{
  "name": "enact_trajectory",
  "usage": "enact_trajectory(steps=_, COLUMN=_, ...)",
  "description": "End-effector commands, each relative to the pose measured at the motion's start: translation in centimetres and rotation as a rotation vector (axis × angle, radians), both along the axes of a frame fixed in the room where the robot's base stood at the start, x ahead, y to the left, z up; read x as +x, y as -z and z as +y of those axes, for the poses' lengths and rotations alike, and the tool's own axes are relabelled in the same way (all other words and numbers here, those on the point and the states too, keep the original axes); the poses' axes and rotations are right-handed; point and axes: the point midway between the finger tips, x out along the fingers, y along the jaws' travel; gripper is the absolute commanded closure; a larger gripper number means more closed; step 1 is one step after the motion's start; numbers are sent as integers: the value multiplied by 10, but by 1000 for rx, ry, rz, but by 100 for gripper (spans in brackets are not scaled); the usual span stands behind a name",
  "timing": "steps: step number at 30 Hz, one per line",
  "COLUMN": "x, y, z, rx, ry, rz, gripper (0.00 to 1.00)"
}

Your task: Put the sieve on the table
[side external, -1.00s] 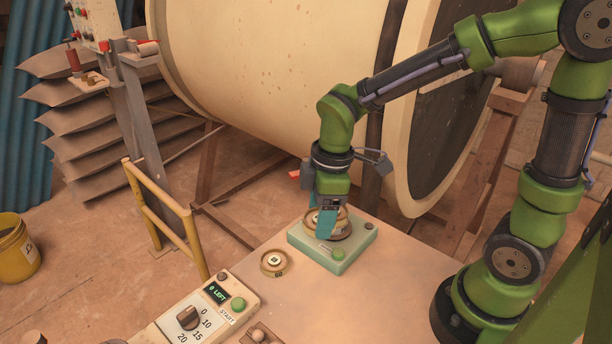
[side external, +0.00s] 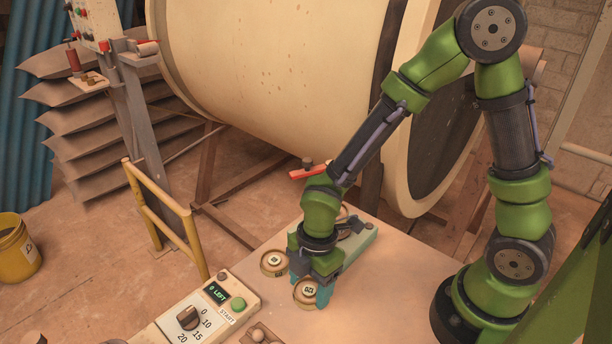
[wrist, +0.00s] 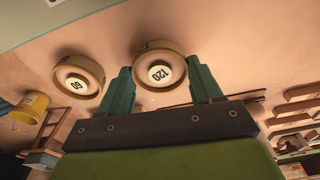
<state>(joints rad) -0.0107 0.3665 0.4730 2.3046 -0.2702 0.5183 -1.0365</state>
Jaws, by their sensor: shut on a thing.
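My gripper (side external: 312,283) is shut on a round brass-coloured sieve (side external: 305,295) with a pale label, low over the front part of the table (side external: 392,282). In the wrist view the sieve (wrist: 160,68) sits between the two teal fingers and its label reads 120. I cannot tell whether its underside touches the table. A second sieve (side external: 273,263) lies on the table just left of my gripper; in the wrist view this sieve (wrist: 78,82) is labelled 60. The pale green shaker (side external: 360,243) is partly hidden behind my arm, with a brass-coloured round part on top.
A control box (side external: 208,308) with a dial, display and green START button stands at the table's front left. A small wooden holder (side external: 262,335) is at the front edge. The table right of my gripper is clear. A large drum (side external: 290,80) stands behind.

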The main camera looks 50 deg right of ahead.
Motion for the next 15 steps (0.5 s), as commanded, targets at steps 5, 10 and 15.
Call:
enact_trajectory(steps=5, x=0, y=3, z=0, rx=0, ry=0, rz=-1, gripper=69)
enact_trajectory(steps=10, x=0, y=4, z=0, rx=0, ry=0, rz=0, gripper=69)
enact_trajectory(steps=15, x=0, y=5, z=0, rx=0, ry=0, rz=-1, gripper=20)
